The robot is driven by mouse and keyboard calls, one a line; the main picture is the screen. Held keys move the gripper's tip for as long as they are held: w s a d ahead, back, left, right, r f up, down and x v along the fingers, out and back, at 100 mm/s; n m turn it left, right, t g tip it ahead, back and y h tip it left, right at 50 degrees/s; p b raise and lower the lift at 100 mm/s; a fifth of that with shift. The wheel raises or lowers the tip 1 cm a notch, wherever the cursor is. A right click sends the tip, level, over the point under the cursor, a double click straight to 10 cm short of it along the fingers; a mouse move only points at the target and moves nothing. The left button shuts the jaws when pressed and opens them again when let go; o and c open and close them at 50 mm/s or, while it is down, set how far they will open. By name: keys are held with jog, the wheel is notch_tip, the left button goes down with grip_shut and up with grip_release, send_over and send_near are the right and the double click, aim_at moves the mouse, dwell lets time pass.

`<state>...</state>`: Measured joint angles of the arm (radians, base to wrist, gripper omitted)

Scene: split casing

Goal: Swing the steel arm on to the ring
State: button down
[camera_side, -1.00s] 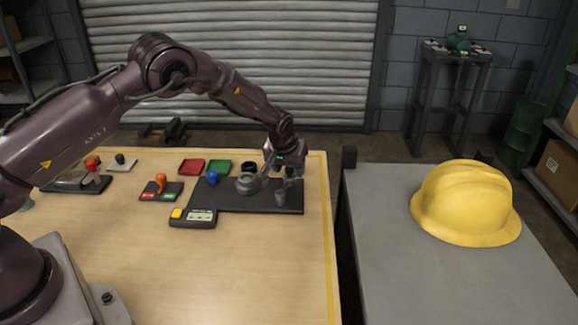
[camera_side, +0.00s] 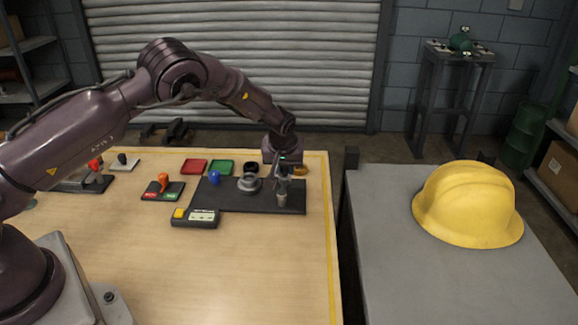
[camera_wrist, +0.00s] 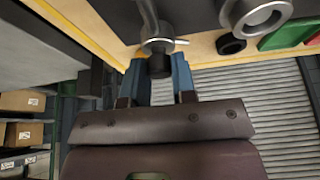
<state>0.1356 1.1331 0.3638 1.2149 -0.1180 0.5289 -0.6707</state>
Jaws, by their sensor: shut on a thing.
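My gripper (camera_side: 283,172) is over the right part of the dark base plate (camera_side: 235,203). In the wrist view its two blue fingers (camera_wrist: 159,72) are closed around a dark knob (camera_wrist: 160,65) at the end of the steel arm (camera_wrist: 163,44). The steel arm sits beside an upright steel post (camera_wrist: 149,14), which also shows in the side view (camera_side: 282,199). The grey ring (camera_wrist: 262,14) stands apart from the steel arm, to its right in the wrist view; in the side view the ring (camera_side: 248,184) is left of my gripper. My gripper partly hides the steel arm there.
A blue knob (camera_side: 214,178) stands left of the ring and a black cup (camera_side: 250,167) behind it. Red (camera_side: 193,166) and green (camera_side: 222,167) trays lie behind the plate. A yellow-buttoned box (camera_side: 195,218) is in front. The front of the table is clear.

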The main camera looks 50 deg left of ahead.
jog(key=s+n, duration=0.1)
jog(key=n, duration=0.1)
jog(key=a+n+g+y, duration=0.1)
jog(key=n, duration=0.1)
jog(key=shift+s+a, duration=0.1)
jog(key=shift+s, duration=0.25)
jog(key=shift+s+a+n+g, duration=0.2)
jog(key=shift+s+n+g, duration=0.3)
jog(key=shift+n, duration=0.6)
jog(key=c, duration=0.9)
grip_release()
jog(key=shift+r, duration=0.1)
jog(key=v, duration=1.2)
jog(key=shift+s+d+r, duration=0.15)
jog(key=shift+d+r, duration=0.1)
jog(key=shift+r, duration=0.1)
